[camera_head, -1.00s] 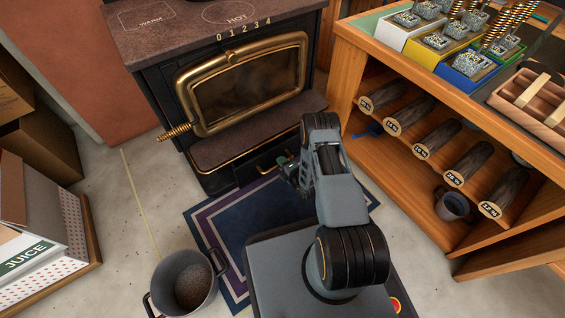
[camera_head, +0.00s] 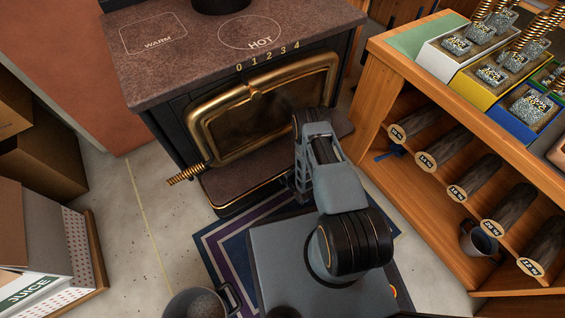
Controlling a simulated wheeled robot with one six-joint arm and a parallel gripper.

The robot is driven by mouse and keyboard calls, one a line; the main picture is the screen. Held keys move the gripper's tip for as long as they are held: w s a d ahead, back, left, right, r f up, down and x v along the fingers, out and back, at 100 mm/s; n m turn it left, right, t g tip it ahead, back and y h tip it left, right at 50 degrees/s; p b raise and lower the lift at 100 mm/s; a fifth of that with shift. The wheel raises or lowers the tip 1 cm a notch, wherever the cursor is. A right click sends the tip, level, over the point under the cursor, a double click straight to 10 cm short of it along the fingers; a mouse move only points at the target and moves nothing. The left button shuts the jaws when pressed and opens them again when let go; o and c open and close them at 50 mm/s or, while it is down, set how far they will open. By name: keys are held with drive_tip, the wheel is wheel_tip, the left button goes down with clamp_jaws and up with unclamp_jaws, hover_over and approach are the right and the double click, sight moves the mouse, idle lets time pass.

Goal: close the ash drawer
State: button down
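The black stove (camera_head: 180,125) stands ahead, with a brass-framed glass door (camera_head: 250,115) that looks shut. The ash drawer's place is low on the stove front, under the brass-edged ledge (camera_head: 235,187). My arm and the ledge hide most of it, so I cannot tell how far out it stands. My arm reaches down to the stove's low front. My gripper (camera_head: 303,190) is at the arm's lower end, close to the stove base, mostly hidden by my own arm. Its fingers cannot be made out, nor whether they touch the drawer.
A brass coil handle (camera_head: 186,175) sticks out at the stove's left. A grey pot (camera_head: 195,303) stands on the floor at front left. A wooden shelf (camera_head: 400,185) with logs and a mug (camera_head: 478,240) is on the right. A striped rug (camera_head: 225,245) lies before the stove.

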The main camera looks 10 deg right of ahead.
drive_tip(key=shift+w+a, duration=0.15)
drive_tip(key=c, duration=1)
unclamp_jaws()
drive_tip(key=shift+c, duration=0.2)
